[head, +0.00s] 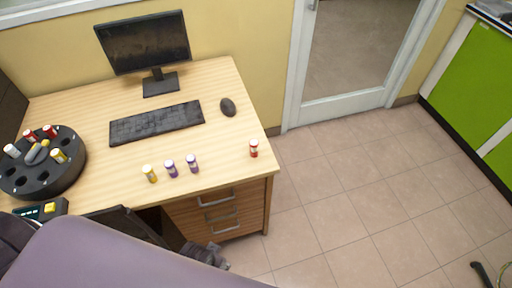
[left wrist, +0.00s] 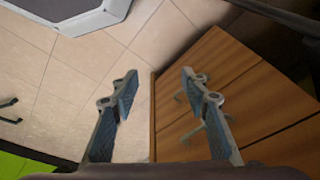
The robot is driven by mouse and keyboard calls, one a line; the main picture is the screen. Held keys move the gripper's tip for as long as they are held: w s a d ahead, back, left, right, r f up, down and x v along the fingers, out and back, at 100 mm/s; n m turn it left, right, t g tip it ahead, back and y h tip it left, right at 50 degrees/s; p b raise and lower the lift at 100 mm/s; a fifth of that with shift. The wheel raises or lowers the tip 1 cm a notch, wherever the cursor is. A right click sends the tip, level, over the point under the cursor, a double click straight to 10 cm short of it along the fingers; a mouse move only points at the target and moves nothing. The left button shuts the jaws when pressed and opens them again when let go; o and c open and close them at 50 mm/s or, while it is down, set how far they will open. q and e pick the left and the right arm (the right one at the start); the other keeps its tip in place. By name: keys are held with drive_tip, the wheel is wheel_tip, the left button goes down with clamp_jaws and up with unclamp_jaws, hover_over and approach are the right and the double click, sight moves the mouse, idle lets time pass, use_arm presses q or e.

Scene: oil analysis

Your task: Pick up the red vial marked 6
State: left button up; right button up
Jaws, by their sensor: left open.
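A red vial with a white cap (head: 254,148) stands upright alone near the right edge of the wooden desk; its number is too small to read. Two more red-topped vials sit in the black round rack (head: 40,181) at the far left, also with no readable number. My left gripper (left wrist: 160,92) is open and empty in the left wrist view, above the floor and beside the desk drawers. No vial shows between its fingers. In the head view, my dark left arm parts show below the desk's front edge, and the fingers are not clear there. My right gripper is not seen.
A yellow vial (head: 150,173) and two purple vials (head: 171,169) (head: 192,163) stand left of the lone red one. A keyboard (head: 157,122), mouse (head: 228,107) and monitor (head: 146,43) are behind. Drawers (head: 218,209) form the desk's front right; open floor lies right.

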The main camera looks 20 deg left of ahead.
use_arm(q)
drive_tip(key=w+r+m+t+y+p, duration=0.15)
drive_tip(key=w+r+m, duration=0.3)
drive_tip(key=r, duration=0.65)
drive_tip(key=w+r+m+t, duration=0.25)
drive_tip(key=w+r, duration=0.35)
drive_tip(key=r, duration=0.5)
drive_tip(key=m+t+h, duration=0.2)
drive_tip(key=m+t, duration=0.5)
drive_tip(key=m, duration=1.7)
approach(253, 144)
drive_tip(key=shift+w+a+f+y+p, duration=0.15)
drive_tip(key=shift+w+a+f+p, duration=0.1)
drive_tip(key=shift+w, duration=0.3)
drive_tip(key=shift+w+a+f+y+p, duration=0.15)
drive_tip(key=shift+w+f, duration=0.1)
drive_tip(key=shift+w, duration=0.3)
drive_tip(key=m, duration=0.1)
drive_tip(key=m+h, duration=0.1)
drive_tip(key=m, duration=0.1)
drive_tip(key=shift+w+d, duration=0.25)
drive_tip(key=shift+w, duration=0.1)
drive_tip(key=shift+w+m, duration=0.25)
drive_tip(key=shift+m, duration=0.05)
drive_tip(key=shift+x, duration=3.75)
drive_tip(key=shift+s+d+f, duration=0.1)
drive_tip(key=shift+s+f, duration=0.05)
drive_tip(key=shift+c, duration=0.4)
